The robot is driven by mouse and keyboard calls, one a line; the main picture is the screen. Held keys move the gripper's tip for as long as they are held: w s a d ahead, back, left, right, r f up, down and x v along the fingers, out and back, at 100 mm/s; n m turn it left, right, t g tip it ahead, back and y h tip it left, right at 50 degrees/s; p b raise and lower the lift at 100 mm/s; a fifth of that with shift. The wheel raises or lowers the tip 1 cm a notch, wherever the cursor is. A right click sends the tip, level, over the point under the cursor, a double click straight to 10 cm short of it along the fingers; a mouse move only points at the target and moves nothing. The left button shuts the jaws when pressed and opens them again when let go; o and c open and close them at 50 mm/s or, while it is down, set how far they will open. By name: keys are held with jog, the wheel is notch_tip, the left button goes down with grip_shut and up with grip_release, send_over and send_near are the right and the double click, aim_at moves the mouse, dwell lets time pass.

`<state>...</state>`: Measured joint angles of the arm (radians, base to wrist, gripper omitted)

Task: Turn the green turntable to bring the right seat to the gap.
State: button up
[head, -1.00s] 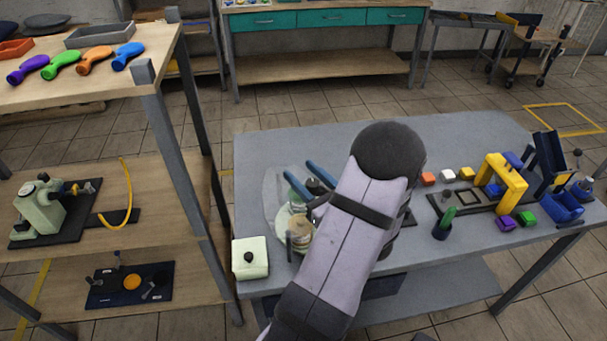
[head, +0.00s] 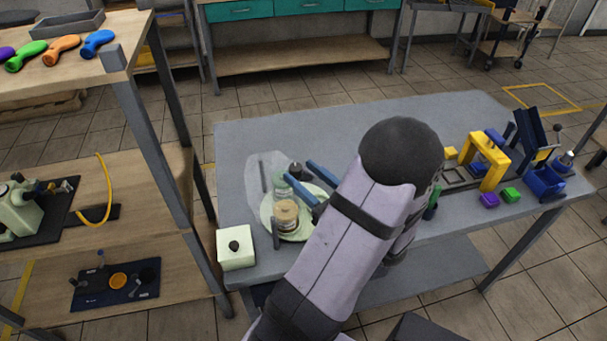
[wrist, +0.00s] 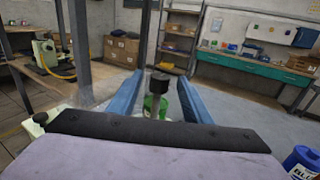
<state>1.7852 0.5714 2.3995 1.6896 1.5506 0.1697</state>
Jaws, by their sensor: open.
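The pale green turntable (head: 312,226) is a round disc at the left end of the grey table, partly hidden by my arm. A clear jar with a tan block (head: 286,214) stands on it. A post with a black knob (head: 296,168) rises near the disc's far side. My gripper (head: 298,170) is open, with its two blue fingers pointing toward this post. In the wrist view the black knob (wrist: 160,82) lies between the fingers, and a green item shows behind it. I cannot tell whether a finger touches the post. The seats cannot be made out.
A pale box with a black knob (head: 236,250) sits at the table's near left corner. A dark upright post (head: 276,234) stands beside the disc. A yellow gantry (head: 488,160) and small coloured blocks are at the right. A wooden shelf (head: 130,235) stands left. The table's far middle is clear.

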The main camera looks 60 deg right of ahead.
jog(key=shift+r, duration=0.2)
jog(key=c, duration=0.9)
notch_tip(320, 180, up, 3)
jog(key=shift+w+d+f+n+t+y+p, duration=0.1)
jog(key=shift+n+t+y+p, duration=0.1)
jog(key=shift+n+y+p, duration=0.3)
jog(key=shift+w+d+f+n+t+y+p, duration=0.1)
jog(key=shift+n+t+y+p, duration=0.1)
jog(key=shift+y+p, duration=0.35)
grip_shut()
jog(key=s+d+f+n+g+y, duration=0.2)
jog(key=s+f+n+g+y, duration=0.6)
jog(key=s+n+g+y, duration=0.1)
jog(key=shift+s+f+n+g+b, duration=0.2)
jog(key=shift+s+n+g+b, duration=0.2)
jog(key=shift+g, duration=0.2)
